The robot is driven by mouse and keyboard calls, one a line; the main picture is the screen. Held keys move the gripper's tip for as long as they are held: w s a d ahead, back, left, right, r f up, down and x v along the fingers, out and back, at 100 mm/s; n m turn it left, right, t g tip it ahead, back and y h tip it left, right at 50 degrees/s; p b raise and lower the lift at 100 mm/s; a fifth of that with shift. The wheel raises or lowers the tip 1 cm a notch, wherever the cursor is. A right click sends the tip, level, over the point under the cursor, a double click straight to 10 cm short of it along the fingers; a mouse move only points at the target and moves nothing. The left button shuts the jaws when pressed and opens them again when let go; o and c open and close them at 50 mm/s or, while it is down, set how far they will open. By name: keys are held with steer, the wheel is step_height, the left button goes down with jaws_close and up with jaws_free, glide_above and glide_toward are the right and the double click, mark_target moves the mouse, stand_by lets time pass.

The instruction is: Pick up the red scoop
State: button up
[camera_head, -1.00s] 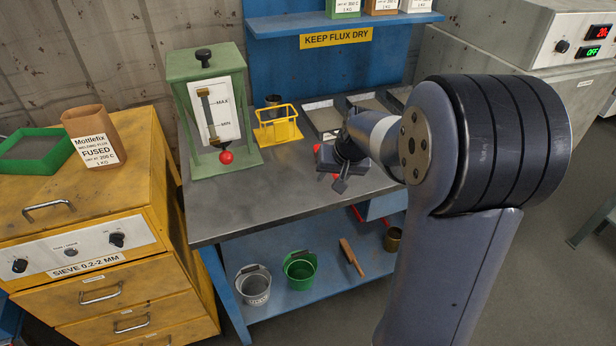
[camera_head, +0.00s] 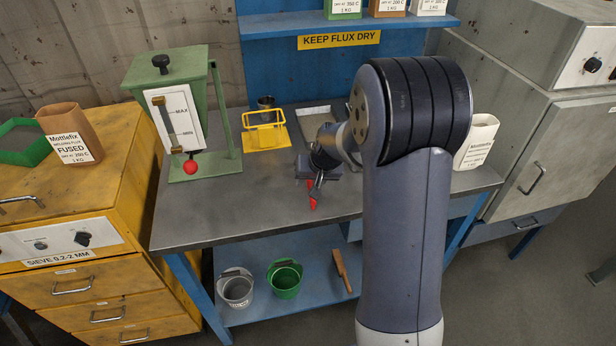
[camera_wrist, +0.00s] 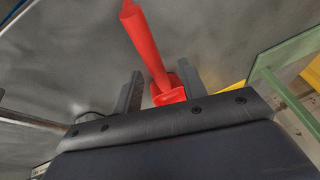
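The red scoop (camera_head: 312,201) lies on the grey bench top, below and in front of my gripper, partly hidden by it in the head view. In the wrist view the scoop (camera_wrist: 147,42) has its long handle pointing up the picture and its wider end low, between my two fingers. My gripper (camera_head: 317,184) points down over the bench. Its fingers (camera_wrist: 160,72) stand apart, with a visible gap between the left finger and the scoop. The right finger is close to the scoop's wide end; I cannot tell whether they touch.
A green stand with a red knob (camera_head: 190,167) and a yellow wire holder (camera_head: 264,137) stand left of my gripper. A metal tray (camera_head: 318,113) lies behind it. A white carton (camera_head: 476,142) stands at the right. The bench's front left is clear. Buckets (camera_head: 285,279) are on the shelf below.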

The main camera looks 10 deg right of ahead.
mark_target(311, 182)
jaws_close()
stand_by(0.4)
step_height(311, 182, up, 10)
stand_by(0.4)
steer(key=c, duration=0.7)
jaws_free()
jaws_close()
steer(key=shift+s, duration=0.1)
